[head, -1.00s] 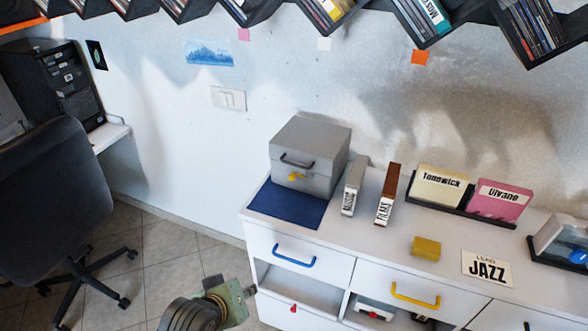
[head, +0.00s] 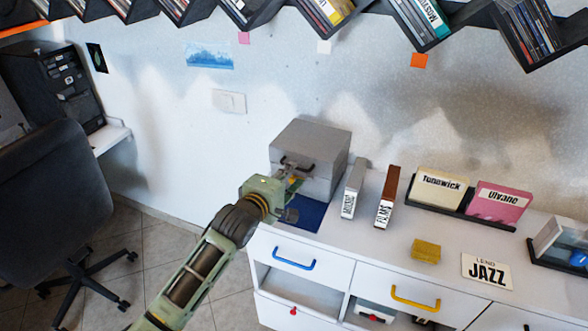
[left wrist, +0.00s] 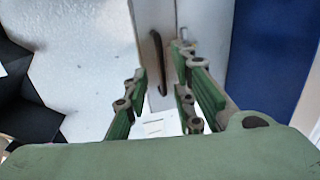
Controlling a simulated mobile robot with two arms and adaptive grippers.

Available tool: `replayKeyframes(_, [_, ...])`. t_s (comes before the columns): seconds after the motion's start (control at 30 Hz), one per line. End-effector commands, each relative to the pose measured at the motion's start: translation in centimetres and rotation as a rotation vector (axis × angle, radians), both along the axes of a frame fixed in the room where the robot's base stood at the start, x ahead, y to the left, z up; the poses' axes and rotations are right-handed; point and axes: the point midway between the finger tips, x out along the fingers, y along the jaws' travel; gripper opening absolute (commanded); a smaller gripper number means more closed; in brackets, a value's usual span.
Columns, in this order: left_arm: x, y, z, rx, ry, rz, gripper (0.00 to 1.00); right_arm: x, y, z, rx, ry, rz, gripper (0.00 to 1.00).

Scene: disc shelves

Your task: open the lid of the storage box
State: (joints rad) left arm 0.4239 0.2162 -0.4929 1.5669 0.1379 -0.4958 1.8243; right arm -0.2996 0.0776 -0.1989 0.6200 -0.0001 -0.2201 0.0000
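The grey storage box (head: 318,140) stands on the blue mat (head: 308,217) with its lid down. The lid's dark handle (head: 297,164) is on the front. A yellow latch (head: 295,180) below it is mostly hidden by my left gripper (head: 288,186), which is right at the box front. In the left wrist view the open, empty fingers of my left gripper (left wrist: 160,75) point at the box (left wrist: 205,35). The dark handle (left wrist: 157,62) shows in the gap between them; I cannot tell whether they touch it. My right gripper is not in view.
A grey-white file (head: 353,188) and a brown file (head: 387,196) stand close right of the box. Disc holders, a yellow block (head: 426,250) and a JAZZ card (head: 486,270) lie farther right on the white cabinet (head: 340,240). Zigzag shelves (head: 430,35) hang above.

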Motion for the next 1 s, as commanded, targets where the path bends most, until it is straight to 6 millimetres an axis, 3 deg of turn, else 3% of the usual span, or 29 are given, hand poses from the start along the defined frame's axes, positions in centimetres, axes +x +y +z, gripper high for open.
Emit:
replayKeyframes(0.3, [3.0, -1.2, -0.6, 0.001, -0.001, 0.0, 0.24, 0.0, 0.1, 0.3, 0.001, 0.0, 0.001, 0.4])
replayKeyframes(0.67, [3.2, -1.3, -0.8, 0.001, 0.0, 0.0, 0.24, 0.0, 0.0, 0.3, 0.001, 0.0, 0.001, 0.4])
replayKeyframes(0.93, [3.2, -1.3, -0.8, 0.001, 0.0, 0.0, 0.01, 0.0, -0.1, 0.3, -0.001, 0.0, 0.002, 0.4])
replayKeyframes(1.0, [3.2, -1.3, -0.8, 0.001, 0.0, 0.0, 0.0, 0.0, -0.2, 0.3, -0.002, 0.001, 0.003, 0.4])
